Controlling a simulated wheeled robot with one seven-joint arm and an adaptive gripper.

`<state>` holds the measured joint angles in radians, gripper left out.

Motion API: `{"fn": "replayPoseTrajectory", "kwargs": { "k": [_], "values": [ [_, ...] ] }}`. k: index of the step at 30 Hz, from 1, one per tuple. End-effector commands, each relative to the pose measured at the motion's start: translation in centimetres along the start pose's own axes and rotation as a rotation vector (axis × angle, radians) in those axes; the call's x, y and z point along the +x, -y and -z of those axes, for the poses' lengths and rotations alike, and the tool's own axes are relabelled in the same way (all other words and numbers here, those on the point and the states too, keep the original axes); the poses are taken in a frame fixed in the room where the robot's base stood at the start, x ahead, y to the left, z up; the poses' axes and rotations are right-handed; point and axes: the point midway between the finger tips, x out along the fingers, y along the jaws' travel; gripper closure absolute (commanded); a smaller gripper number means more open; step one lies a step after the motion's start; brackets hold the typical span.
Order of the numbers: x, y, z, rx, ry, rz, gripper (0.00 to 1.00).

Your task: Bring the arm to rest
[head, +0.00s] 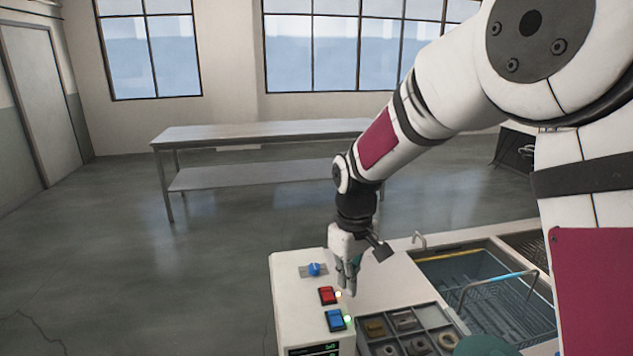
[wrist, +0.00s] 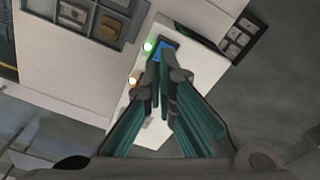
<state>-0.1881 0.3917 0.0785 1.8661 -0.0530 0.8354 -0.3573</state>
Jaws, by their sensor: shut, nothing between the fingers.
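My arm reaches from the upper right over the white control panel (head: 288,283). My gripper (head: 349,290) points down close above the panel, beside the red switch (head: 327,296) and the blue switch (head: 335,320). In the wrist view the fingers of my gripper (wrist: 167,72) come together with nothing between them. The blue switch (wrist: 160,50) shows just beyond the fingertips and is partly hidden. Its green light (wrist: 149,46) is lit, and an orange-white light (wrist: 134,80) glows beside the fingers. I cannot tell whether the fingertips touch the panel.
A blue knob (head: 314,269) sits farther back on the panel. A parts tray (head: 399,309) with several small pieces lies right of the panel. A wire basket (head: 490,285) stands in the tank behind it. A steel table (head: 260,131) stands at the back. The floor at left is clear.

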Motion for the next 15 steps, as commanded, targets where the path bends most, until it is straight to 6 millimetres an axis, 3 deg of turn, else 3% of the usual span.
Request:
{"fn": "replayPoseTrajectory", "kwargs": {
  "k": [1,6,15],
  "values": [
    [-1.8,-0.2,-1.0,0.026,-0.020,-0.013,1.00],
    [-6.5,-0.5,-4.4,0.116,-0.074,-0.045,1.00],
    [-12.7,0.2,-11.3,0.277,-0.172,-0.091,1.00]
  ]
}}
